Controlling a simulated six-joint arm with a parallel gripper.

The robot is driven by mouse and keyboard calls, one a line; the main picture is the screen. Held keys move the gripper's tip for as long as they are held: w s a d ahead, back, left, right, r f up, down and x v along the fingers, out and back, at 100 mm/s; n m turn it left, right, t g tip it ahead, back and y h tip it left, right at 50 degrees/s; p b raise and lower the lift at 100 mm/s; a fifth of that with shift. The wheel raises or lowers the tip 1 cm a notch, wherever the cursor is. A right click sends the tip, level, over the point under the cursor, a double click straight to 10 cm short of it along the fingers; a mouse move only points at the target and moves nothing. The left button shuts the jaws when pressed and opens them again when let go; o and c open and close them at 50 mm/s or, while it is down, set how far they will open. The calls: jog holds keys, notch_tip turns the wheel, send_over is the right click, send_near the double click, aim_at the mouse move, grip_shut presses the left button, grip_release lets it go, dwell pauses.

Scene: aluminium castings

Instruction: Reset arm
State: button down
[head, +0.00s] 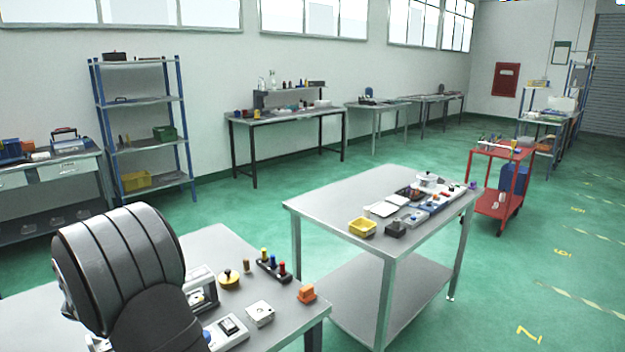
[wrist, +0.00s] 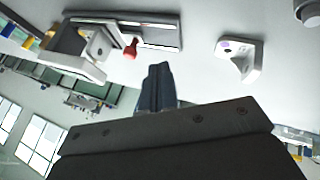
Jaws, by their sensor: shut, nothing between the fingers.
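My gripper (wrist: 157,86) shows in the wrist view as two dark fingers close together, shut with nothing between them. In that view the room appears upside down, with the pale table surface at the top. The fingers point toward a red knob-like part (wrist: 130,47) and a white fixture (wrist: 82,45), apart from both as far as I can tell. In the head view my dark grey arm fills the lower left over the near table (head: 205,240). My gripper's fingers do not show there.
On the near table stand a white block (head: 260,313), an orange block (head: 307,293), a yellow round part (head: 229,279) and a dark holder with coloured pegs (head: 273,268). A second table (head: 330,197) with a yellow bin (head: 362,227) stands to the right, beyond a narrow gap.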

jog(key=x, duration=0.5)
jog(key=shift+d, duration=0.1)
jog(key=shift+w+d, duration=0.55)
jog(key=shift+w, duration=0.35)
jog(key=shift+w+d, duration=0.3)
jog(key=shift+w, duration=0.25)
jog(key=c, duration=2.1)
grip_release()
